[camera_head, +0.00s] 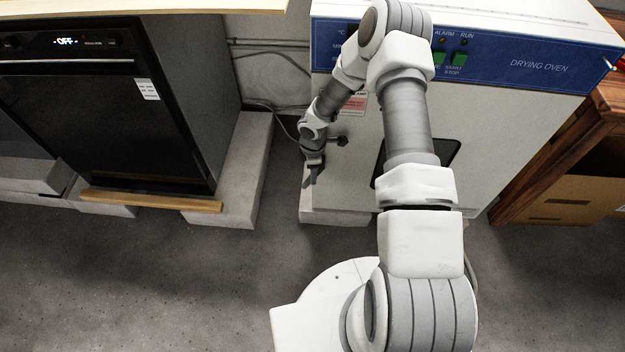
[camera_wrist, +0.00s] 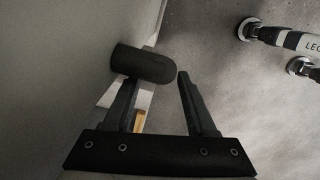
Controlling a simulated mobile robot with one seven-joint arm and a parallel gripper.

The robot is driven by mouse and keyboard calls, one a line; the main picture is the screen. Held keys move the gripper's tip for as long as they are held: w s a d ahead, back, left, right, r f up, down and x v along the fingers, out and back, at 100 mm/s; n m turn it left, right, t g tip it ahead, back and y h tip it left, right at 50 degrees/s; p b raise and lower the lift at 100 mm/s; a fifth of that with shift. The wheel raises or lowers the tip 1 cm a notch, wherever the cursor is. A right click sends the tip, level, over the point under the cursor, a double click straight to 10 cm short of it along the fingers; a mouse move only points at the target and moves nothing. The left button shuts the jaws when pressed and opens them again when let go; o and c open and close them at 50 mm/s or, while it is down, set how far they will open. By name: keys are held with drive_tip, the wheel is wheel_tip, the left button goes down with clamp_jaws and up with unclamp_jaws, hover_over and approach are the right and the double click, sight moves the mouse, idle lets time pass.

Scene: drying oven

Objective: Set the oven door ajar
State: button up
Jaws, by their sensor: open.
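The white drying oven (camera_head: 490,130) with a blue control panel stands at the centre right. Its front door looks closed, and the dark window is partly hidden behind my arm. The black door handle (camera_head: 342,141) sticks out near the left edge of the front. My gripper (camera_head: 313,176) hangs just left of and below the handle, close to the oven front. In the wrist view, the rounded dark handle (camera_wrist: 145,64) lies at the fingertips, nearer the left finger. My open gripper (camera_wrist: 157,82) has nothing clearly between its fingers; contact with the handle cannot be told.
A black appliance (camera_head: 100,110) with an "OFF" display stands at the left. A pale block (camera_head: 243,165) lies beside it. A wooden table (camera_head: 560,150) with a cardboard box (camera_head: 565,198) stands at the right. The grey floor (camera_head: 180,280) in front is clear.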

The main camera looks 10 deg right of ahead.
wheel_tip(320, 180, down, 4)
drive_tip(key=shift+w+b, duration=0.15)
drive_tip(key=shift+b, duration=0.3)
clamp_jaws()
drive_tip(key=shift+r, duration=0.1)
idle(1.1)
